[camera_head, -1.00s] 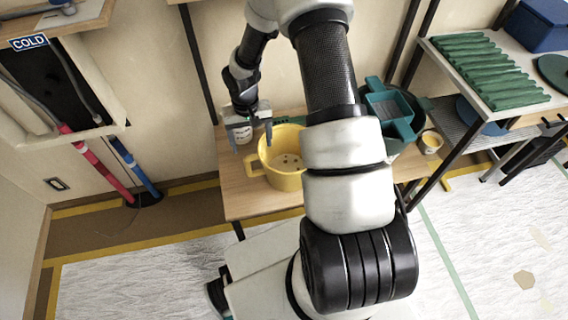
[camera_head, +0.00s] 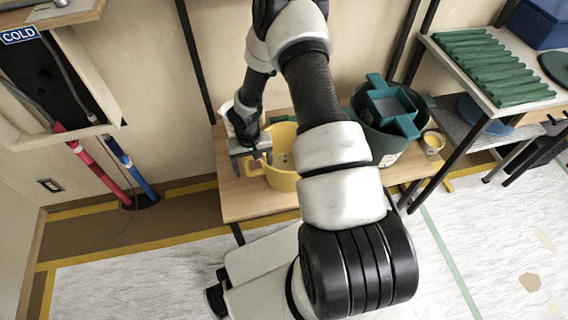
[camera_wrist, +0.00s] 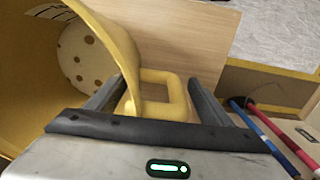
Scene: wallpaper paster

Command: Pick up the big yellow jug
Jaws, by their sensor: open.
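The big yellow jug (camera_head: 287,181) stands upright on a wooden shelf (camera_head: 240,206), its handle toward the left. My gripper (camera_head: 252,164) is open above the jug's handle side, pointing down. In the wrist view the jug's handle (camera_wrist: 179,97) shows between the two spread fingers of my gripper (camera_wrist: 157,84). The jug wall (camera_wrist: 22,95) curves close by the left finger, and a spotted pale round patch (camera_wrist: 82,52) shows inside. I cannot tell whether a finger touches the jug. My arm hides part of the jug in the head view.
A dark green bucket (camera_head: 385,148) with a teal tray (camera_head: 392,103) on it stands right of the jug. A small yellow-rimmed cup (camera_head: 432,141) sits further right. A rack with green rolls (camera_head: 490,65) is at the right. Red and blue pipes (camera_head: 135,172) stand left.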

